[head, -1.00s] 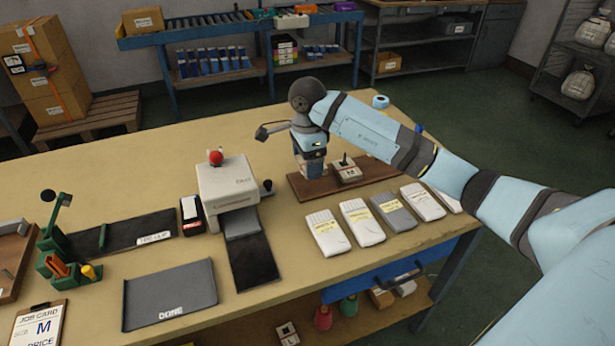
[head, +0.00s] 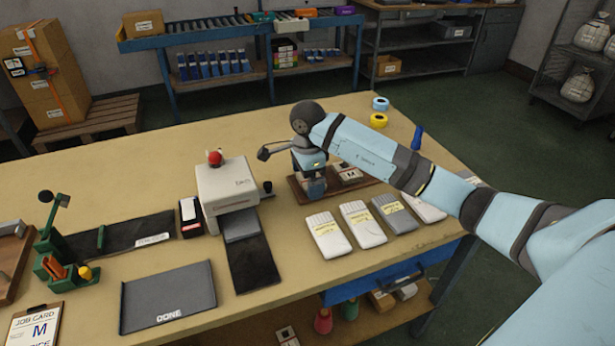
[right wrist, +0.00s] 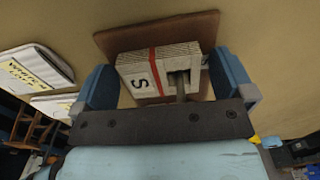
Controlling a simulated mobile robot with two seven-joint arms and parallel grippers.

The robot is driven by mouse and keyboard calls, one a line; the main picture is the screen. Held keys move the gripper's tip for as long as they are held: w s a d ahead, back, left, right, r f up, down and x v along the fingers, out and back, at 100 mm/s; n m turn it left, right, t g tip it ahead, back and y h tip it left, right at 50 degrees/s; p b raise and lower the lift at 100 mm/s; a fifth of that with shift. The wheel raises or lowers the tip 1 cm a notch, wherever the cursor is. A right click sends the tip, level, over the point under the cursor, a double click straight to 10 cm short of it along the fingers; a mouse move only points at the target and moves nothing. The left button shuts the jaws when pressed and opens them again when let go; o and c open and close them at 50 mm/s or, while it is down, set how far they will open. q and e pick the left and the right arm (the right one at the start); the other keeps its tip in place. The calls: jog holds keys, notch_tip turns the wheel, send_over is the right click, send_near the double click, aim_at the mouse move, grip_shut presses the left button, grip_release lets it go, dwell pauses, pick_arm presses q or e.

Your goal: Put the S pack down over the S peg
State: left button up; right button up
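The S pack (right wrist: 145,80), pale with a red band and a black S, sits between the two fingers of my right gripper in the right wrist view. A grey peg (right wrist: 180,88) shows in the dark notch of the pack. The wooden board (right wrist: 112,42) lies behind the pack; whether the pack touches it is unclear. In the head view my right gripper (head: 312,186) points down over the left part of the board and mostly hides the pack. The M pack (head: 349,173) stands on the board just right of it. My left gripper is not in view.
Several pale and grey packs (head: 327,236) lie in a row in front of the board. A white machine (head: 228,190) with a red knob stands to the left. A dark DONE tray (head: 168,297) is at front left. Tape rolls (head: 379,121) lie behind my right arm.

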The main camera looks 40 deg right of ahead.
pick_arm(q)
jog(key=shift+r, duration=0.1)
pick_arm(e)
jog(key=shift+r, duration=0.1)
pick_arm(q)
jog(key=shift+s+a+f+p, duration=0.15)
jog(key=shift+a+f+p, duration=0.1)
jog(key=shift+p, duration=0.75)
pick_arm(e)
notch_tip(320, 180, up, 12)
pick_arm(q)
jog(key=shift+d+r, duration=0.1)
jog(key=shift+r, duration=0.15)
